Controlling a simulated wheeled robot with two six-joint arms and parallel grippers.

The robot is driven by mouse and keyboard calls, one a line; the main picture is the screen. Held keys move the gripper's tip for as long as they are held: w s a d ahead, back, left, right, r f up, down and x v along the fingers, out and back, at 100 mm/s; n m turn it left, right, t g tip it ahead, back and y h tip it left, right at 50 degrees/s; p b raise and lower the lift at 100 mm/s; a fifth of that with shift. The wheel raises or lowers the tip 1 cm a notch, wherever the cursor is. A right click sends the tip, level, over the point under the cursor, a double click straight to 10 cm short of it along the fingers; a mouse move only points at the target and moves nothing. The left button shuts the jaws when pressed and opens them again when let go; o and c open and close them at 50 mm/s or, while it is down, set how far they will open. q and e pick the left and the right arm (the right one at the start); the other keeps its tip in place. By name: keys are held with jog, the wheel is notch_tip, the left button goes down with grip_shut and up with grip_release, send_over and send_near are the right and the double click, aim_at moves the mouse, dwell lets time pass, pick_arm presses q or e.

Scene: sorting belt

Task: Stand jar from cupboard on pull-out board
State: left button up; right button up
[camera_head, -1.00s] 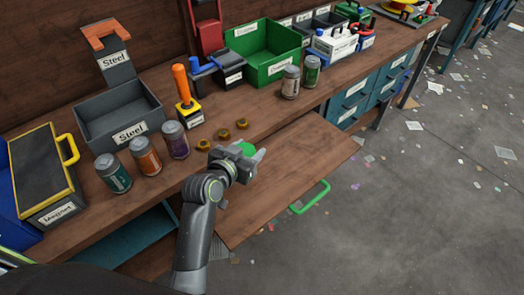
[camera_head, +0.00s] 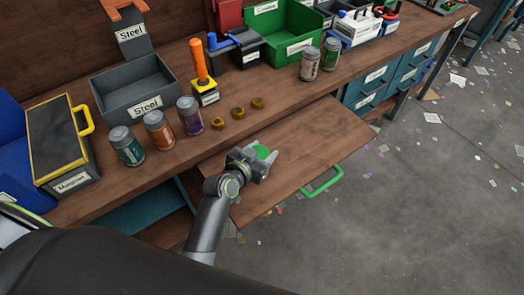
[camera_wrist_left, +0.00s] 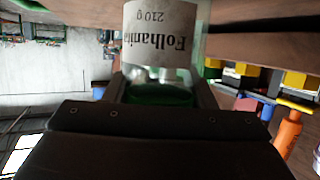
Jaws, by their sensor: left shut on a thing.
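My left gripper (camera_head: 260,166) is shut on a jar with a green lid (camera_head: 262,151). It is over the left part of the wooden pull-out board (camera_head: 318,135), which sticks out from the bench front and has a green handle (camera_head: 322,180). My right gripper is not in view.
Several jars stand along the bench front, including a teal one (camera_head: 127,147) and a grey one (camera_head: 310,64). Brass nuts (camera_head: 238,113) lie behind the board. A grey Steel bin (camera_head: 138,90) and green bin (camera_head: 282,32) stand further back. The board's right side is bare.

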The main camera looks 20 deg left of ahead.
pick_arm(q)
jog(key=o, duration=1)
jog(key=shift+f, duration=0.15)
jog(key=shift+r, duration=0.2)
jog(key=v, duration=1.2)
jog(key=shift+b, duration=0.35)
